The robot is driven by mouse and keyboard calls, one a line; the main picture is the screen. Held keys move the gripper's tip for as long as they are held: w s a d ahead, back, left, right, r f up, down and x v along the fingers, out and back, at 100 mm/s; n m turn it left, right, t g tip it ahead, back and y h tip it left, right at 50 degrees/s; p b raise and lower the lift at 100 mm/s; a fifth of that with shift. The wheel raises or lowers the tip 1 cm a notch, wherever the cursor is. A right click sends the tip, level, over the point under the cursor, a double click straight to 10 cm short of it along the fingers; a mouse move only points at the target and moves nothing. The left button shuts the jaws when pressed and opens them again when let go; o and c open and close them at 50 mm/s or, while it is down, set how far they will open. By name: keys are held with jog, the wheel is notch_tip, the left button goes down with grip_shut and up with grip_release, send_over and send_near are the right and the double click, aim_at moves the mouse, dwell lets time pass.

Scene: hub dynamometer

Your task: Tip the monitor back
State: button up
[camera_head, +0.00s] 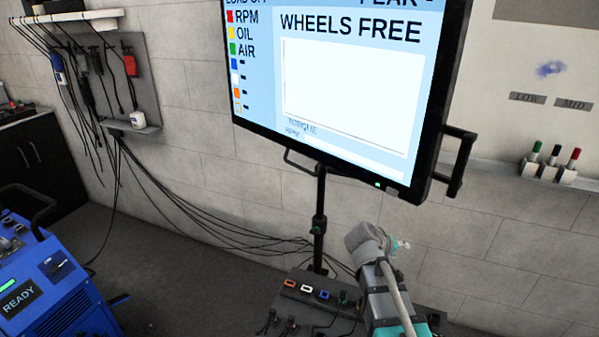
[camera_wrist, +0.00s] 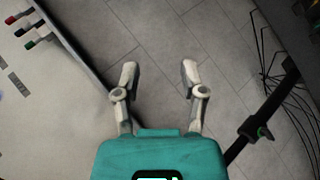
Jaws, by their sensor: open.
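The monitor (camera_head: 335,75) is a large black-framed screen reading "WHEELS FREE", at the top of the head view. Its upper edge is out of frame. A black handle (camera_head: 460,160) sticks out at its right side, and a thin bar handle (camera_head: 300,162) sits under its lower edge. A black pole stand (camera_head: 319,225) stands below it. My gripper (camera_wrist: 159,75) is open in the wrist view, with nothing between its two pale fingers. In the head view my arm end is below the monitor's lower right; the fingers are not clear there. The monitor's screen does not show in the wrist view.
A black bench or box with sockets (camera_head: 308,291) stands by the pole base. A blue machine marked "READY" (camera_head: 55,285) is at lower left. Cables (camera_head: 200,228) hang along the block wall. A board ledge holds several markers (camera_head: 550,165) at right.

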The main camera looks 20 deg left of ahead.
jog(key=w+a+r+n+t+b, duration=0.1)
jog(key=w+a+r+n+t, duration=0.15)
jog(key=a, duration=0.55)
jog(key=w+a+r+n+t+b, duration=0.1)
jog(key=w+a+r+n+t, duration=0.2)
jog(key=a, duration=0.5)
jog(key=n+t+y+b, duration=0.2)
jog(key=n+t+y, duration=0.4)
jog(key=n+t, duration=0.1)
send_near(300, 167)
jog(key=r+v, duration=0.1)
jog(key=v, duration=0.2)
jog(key=shift+s+a+f, duration=0.15)
jog(key=shift+a+f, duration=0.1)
jog(key=shift+f, duration=0.45)
jog(key=p+x, duration=0.2)
jog(key=x, duration=1.2)
jog(key=shift+f+p, duration=0.2)
jog(key=shift+p, duration=0.2)
grip_shut()
